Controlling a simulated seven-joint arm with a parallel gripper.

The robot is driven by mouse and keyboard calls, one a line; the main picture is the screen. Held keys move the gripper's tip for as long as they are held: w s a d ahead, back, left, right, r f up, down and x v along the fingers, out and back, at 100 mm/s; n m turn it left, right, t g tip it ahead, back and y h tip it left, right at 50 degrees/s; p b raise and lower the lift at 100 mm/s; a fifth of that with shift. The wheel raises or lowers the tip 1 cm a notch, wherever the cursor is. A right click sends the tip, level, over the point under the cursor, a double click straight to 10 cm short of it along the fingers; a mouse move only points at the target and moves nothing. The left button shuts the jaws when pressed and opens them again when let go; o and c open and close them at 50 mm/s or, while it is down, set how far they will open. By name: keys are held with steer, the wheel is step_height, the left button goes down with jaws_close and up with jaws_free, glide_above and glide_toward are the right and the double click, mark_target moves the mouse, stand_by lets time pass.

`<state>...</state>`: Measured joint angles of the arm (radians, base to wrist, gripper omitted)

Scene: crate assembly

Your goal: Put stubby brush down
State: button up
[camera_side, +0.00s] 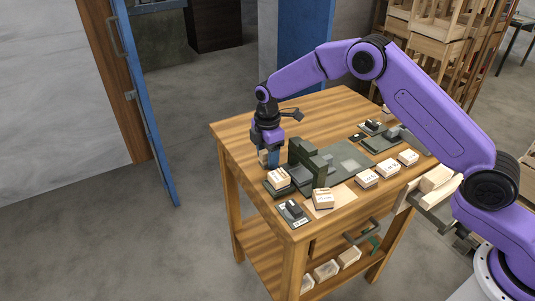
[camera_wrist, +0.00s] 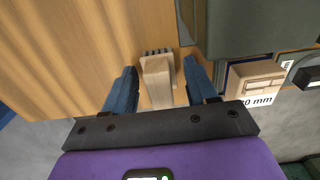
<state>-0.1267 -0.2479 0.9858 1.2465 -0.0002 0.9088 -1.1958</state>
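The stubby brush (camera_wrist: 157,78) is a pale wooden block with dark bristles at its far end. In the wrist view it sits between my gripper's two blue fingers, over the bare wooden table top. My gripper (camera_wrist: 160,88) looks open, with a gap showing beside the brush, clearest on the right. In the side view my gripper (camera_side: 272,158) is low at the table's left part, just left of the dark green upright blocks. A small pale piece of the brush (camera_side: 263,157) shows beside the fingers there. I cannot tell whether its underside touches the table.
The dark green fixture (camera_side: 300,155) stands close to the right of my gripper. Labelled wooden blocks (camera_side: 322,198) lie along the table's front, and one block marked in mm (camera_wrist: 256,82) shows in the wrist view. The table's back left (camera_side: 235,130) is clear.

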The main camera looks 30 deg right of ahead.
steer(key=shift+r, duration=0.15)
step_height(320, 180, up, 12)
stand_by(0.7)
